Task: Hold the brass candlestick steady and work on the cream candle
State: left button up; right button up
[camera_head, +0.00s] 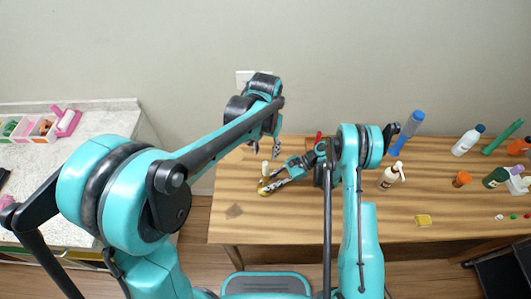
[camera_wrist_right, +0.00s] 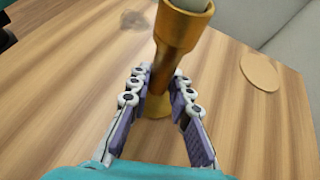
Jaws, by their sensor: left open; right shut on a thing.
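The brass candlestick (camera_wrist_right: 178,30) stands on the wooden table, tilted in the right wrist view, with its round foot (camera_wrist_right: 156,106) between my finger pads. In the head view the candle (camera_head: 265,168) shows as a small pale upright shape. My right gripper (camera_wrist_right: 160,82) is shut on the candlestick's lower stem; it also shows in the head view (camera_head: 268,187). My left gripper (camera_head: 265,148) is open and empty, above and behind the candle, fingers pointing down.
A flat round tan disc (camera_wrist_right: 260,72) lies beside the candlestick. A dark patch (camera_head: 234,211) marks the table's left part. The table's front left is clear.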

jog(key=o, duration=1)
jog(key=shift+c, duration=0.2)
